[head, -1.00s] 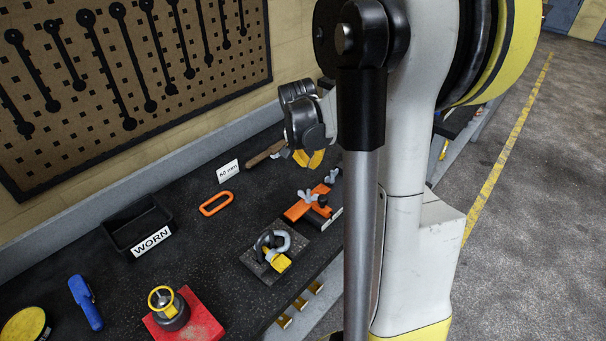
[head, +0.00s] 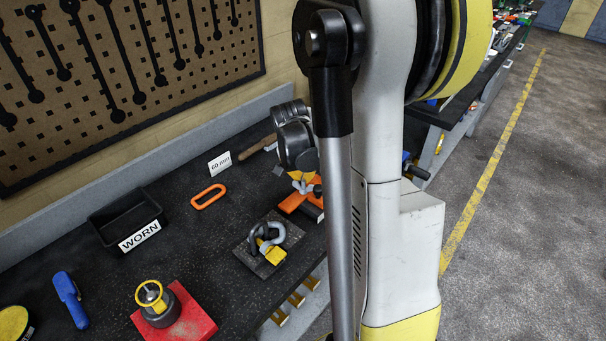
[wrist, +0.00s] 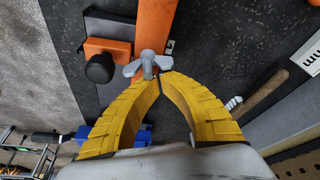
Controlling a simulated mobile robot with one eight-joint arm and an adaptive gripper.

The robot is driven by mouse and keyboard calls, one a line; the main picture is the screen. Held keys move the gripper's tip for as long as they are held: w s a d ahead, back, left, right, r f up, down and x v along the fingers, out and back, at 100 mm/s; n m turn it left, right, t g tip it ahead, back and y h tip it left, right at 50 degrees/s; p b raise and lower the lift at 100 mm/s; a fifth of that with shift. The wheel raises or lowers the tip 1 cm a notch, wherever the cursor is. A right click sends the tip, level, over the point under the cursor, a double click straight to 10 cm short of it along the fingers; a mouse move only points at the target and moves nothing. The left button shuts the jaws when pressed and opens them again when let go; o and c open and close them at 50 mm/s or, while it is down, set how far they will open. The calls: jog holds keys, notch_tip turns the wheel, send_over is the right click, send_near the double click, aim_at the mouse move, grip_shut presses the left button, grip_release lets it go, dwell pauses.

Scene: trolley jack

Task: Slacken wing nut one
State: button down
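A grey wing nut (wrist: 147,66) sits on an orange bar (wrist: 155,25) in the wrist view. My gripper (wrist: 161,80) has yellow ribbed fingers whose tips meet right beside the wing nut, overlapping its near edge in the picture. No gap shows between the tips, and I cannot tell if they touch the nut. In the head view my gripper (head: 302,177) is just above a wing nut (head: 303,187) on the orange bar (head: 294,201). My arm hides the right part of this fixture. No number shows on the nut.
An orange block with a black knob (wrist: 100,68) is left of the nut in the wrist view. A wooden handle (wrist: 258,92) lies to the right. A shackle (head: 267,238), an orange link (head: 208,196) and a black WORN bin (head: 113,213) are on the bench.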

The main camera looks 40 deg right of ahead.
jog(key=shift+w+a+n+t+y, duration=0.1)
jog(key=shift+n+t+y, duration=0.1)
jog(key=shift+n, duration=0.5)
jog(key=shift+w+a+n+t+y, duration=0.1)
jog(key=shift+n+t, duration=0.1)
jog(key=shift+n, duration=0.5)
